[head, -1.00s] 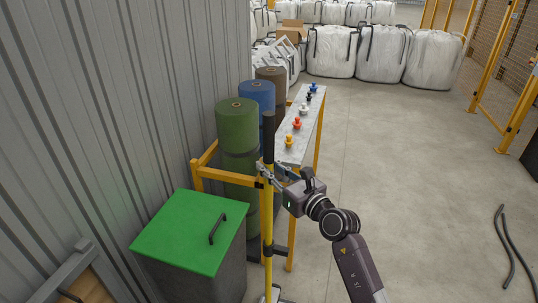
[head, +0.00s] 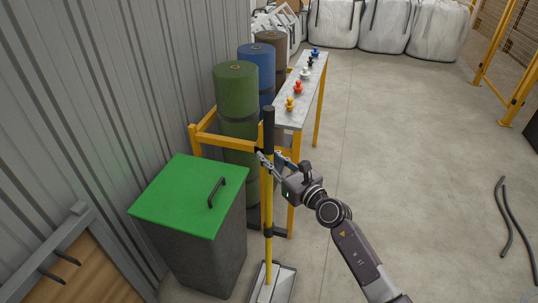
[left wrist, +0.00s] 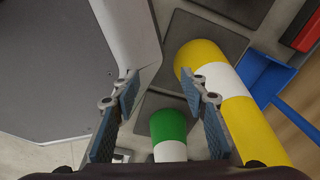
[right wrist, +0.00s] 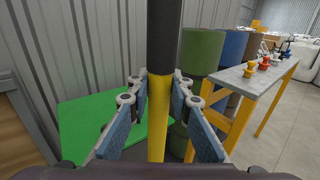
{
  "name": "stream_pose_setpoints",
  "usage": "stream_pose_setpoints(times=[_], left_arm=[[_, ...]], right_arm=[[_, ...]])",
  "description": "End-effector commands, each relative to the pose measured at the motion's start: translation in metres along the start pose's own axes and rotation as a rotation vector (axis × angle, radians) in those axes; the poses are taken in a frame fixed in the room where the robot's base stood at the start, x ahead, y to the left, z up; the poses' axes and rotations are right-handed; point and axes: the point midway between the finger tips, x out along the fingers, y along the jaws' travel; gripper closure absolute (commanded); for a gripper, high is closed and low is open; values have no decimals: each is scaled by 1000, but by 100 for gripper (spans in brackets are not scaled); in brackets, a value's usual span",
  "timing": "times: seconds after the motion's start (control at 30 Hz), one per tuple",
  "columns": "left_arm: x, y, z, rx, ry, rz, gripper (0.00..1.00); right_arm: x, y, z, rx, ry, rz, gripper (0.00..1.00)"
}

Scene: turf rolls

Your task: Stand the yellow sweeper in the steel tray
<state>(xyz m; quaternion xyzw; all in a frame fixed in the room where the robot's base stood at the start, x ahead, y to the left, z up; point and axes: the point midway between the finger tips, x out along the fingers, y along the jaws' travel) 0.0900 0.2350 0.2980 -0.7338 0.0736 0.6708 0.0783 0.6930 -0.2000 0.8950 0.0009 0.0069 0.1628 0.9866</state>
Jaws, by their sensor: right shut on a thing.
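The yellow sweeper (head: 267,205) is a long upright pole with a black upper end and a black fitting lower down. My right gripper (head: 270,158) is shut on its shaft just below the black part. The right wrist view shows the yellow shaft (right wrist: 157,115) between both fingers. The steel tray (head: 286,283) lies on the floor at the bottom of the head view, with the pole's lower part over it. I cannot tell whether the foot touches the tray. My left gripper (left wrist: 160,98) is open and empty, seen only in its wrist view.
A grey bin with a green lid (head: 180,190) stands left of the pole. Green (head: 237,90) and other turf rolls stand in a yellow frame behind. A narrow table (head: 303,92) holds several coloured knobs. Open floor lies right, with dark hoses (head: 505,220).

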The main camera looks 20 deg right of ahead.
Motion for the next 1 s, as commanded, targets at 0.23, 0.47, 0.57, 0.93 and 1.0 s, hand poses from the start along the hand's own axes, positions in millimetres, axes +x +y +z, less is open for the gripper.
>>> stream_pose_setpoints(times=[0.23, 0.47, 0.57, 0.93, 1.0], left_arm=[[0, 0, 0, 0, 0, 0, 60], [0, 0, 0, -1, 0, 0, 60], [0, 0, 0, -1, 0, 0, 60], [-2, 0, 0, 0, 0, 0, 60], [-2, 0, 0, 0, 0, 0, 60]], right_arm=[[1, -1, 5, -1, -11, -2, 100], [0, 0, -2, -1, 2, 1, 64], [0, 0, -1, -1, 2, 1, 64], [-22, 0, -1, -2, 5, 1, 64], [-36, 0, -2, -2, 5, 0, 64]])
